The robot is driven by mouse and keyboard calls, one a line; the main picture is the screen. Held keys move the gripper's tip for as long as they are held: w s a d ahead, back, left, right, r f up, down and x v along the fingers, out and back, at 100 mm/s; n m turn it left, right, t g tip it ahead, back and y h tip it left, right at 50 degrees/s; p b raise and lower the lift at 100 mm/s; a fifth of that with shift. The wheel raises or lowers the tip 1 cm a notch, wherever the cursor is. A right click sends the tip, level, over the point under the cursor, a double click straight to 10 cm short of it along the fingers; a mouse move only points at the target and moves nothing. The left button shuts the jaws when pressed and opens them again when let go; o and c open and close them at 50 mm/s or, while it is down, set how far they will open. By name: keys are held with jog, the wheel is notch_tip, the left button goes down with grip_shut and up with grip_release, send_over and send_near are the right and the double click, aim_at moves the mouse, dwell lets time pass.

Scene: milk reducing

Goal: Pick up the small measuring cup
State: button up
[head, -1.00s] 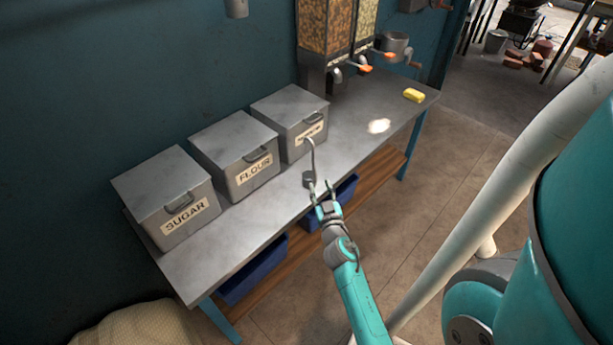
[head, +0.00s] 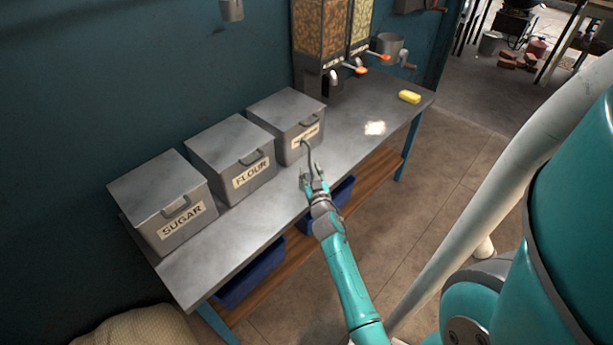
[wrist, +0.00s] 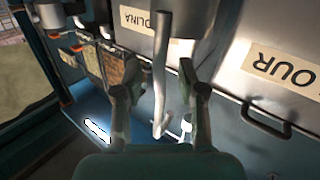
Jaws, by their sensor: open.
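The small measuring cup (head: 311,156) shows in the head view as a thin grey handle with a hooked top, standing upright in front of the third metal box. Its bowl is hidden behind my gripper (head: 313,177). In the wrist view the long grey handle (wrist: 162,60) runs down between the two fingers of my gripper (wrist: 161,98). The fingers are open, one on each side of the handle, with visible gaps between them and it.
Metal boxes labelled sugar (head: 163,206) and flour (head: 231,159) and a third box (head: 287,120) line the wall side of the bench (head: 245,225). A white patch (head: 374,128) and a yellow block (head: 409,97) lie farther along. The bench's front strip is clear.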

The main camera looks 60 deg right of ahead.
grip_shut()
jog(key=shift+r, duration=0.25)
